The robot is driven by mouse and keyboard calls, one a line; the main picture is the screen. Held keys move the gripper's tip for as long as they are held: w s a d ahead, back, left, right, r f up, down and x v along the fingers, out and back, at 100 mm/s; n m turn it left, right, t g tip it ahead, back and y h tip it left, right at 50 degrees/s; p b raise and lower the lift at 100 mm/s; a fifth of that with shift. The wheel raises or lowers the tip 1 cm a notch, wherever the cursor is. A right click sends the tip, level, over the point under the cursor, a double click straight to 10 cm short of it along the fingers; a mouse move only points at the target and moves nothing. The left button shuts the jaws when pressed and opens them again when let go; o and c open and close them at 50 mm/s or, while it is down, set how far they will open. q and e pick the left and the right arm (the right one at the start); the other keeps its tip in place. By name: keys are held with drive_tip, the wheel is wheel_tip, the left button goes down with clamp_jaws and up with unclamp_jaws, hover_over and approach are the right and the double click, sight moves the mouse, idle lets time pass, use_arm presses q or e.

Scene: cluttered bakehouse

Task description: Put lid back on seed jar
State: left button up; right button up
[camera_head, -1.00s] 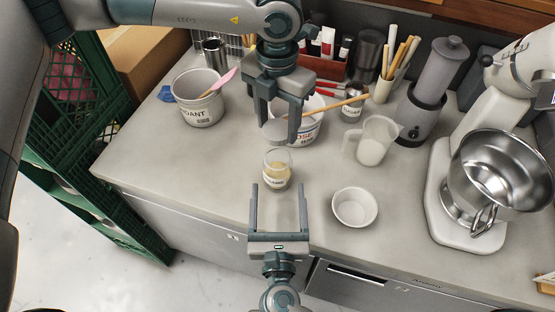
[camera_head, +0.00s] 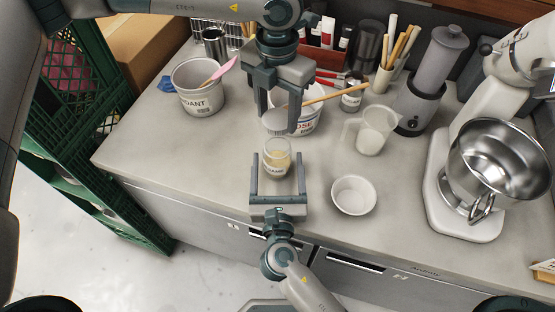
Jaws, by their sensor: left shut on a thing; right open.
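The seed jar (camera_head: 277,165) is a small clear glass with pale contents and a label, standing upright and uncovered near the counter's front edge. My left gripper (camera_head: 278,121) points down above and just behind it in the picture, shut on a round grey lid (camera_head: 274,123). The lid looks about level and apart from the jar. My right gripper (camera_head: 278,160) comes from the front edge, open, with one finger on either side of the jar. I see gaps between the fingers and the glass.
A white bowl (camera_head: 354,195) stands right of the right gripper. A clear jug (camera_head: 371,138), a tub with a wooden spoon (camera_head: 305,119) and a fondant tub (camera_head: 198,92) stand around. A mixer (camera_head: 437,185) fills the right. Bare counter lies at left.

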drive_tip(key=shift+w, duration=2.95)
drive_tip(key=c, duration=1.6)
use_arm(q)
hover_over(278, 137)
drive_tip(key=s, duration=0.3)
drive_tip(key=shift+w+f, duration=0.15)
drive_tip(key=shift+f, duration=2.35)
drive_tip(key=shift+f, duration=0.9)
drive_tip(key=shift+f, duration=0.6)
use_arm(e)
drive_tip(key=shift+f, duration=0.1)
